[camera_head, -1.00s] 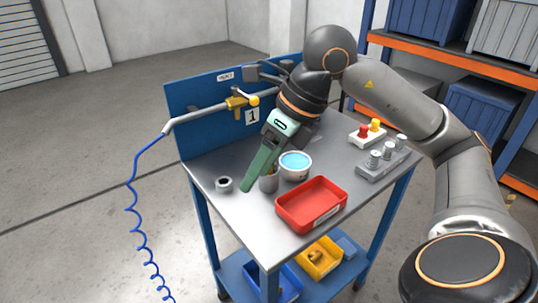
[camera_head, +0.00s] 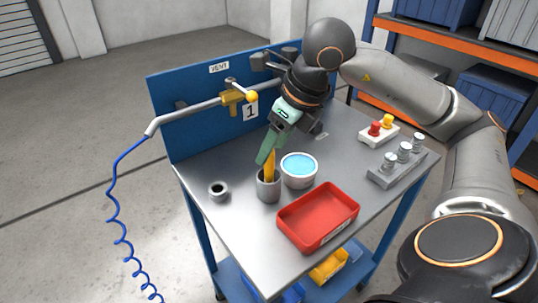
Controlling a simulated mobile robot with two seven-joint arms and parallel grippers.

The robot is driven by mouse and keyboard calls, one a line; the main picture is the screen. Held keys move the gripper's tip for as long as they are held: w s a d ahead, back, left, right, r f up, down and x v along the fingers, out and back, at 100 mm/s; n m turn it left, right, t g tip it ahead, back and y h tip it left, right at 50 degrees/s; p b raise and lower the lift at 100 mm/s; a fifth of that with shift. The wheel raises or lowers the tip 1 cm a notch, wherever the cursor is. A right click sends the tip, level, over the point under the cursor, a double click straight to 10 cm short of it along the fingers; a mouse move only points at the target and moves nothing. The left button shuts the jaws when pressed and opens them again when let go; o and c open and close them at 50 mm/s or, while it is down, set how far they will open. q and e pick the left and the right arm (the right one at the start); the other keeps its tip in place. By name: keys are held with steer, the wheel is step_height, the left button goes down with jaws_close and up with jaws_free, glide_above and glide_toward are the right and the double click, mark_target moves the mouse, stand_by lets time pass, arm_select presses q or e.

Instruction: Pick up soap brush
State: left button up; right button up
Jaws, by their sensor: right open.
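A brush with a yellow-orange handle (camera_head: 270,166) stands upright in a small grey cup (camera_head: 268,188) on the metal workbench (camera_head: 225,228). Its lower end is hidden inside the cup. A white pot of blue liquid (camera_head: 298,168) stands just right of the cup. My right gripper (camera_head: 264,160), with green fingers, points down at the brush handle's upper part. It is open, and one finger shows to the left of the handle. I cannot tell whether it touches the handle. My left gripper is not in view.
A red tray (camera_head: 318,216) lies at the bench front. A valve pipe with a yellow-ended lever (camera_head: 232,97) runs along the blue back panel (camera_head: 190,130). A block with grey cylinders (camera_head: 397,166) and a red-and-yellow-knobbed piece (camera_head: 378,131) stand at right.

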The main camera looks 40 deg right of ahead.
mark_target(269, 172)
steer(key=shift+b+x, duration=0.35)
steer(key=shift+x, duration=2.65)
steer(key=shift+w+d, duration=0.1)
jaws_close()
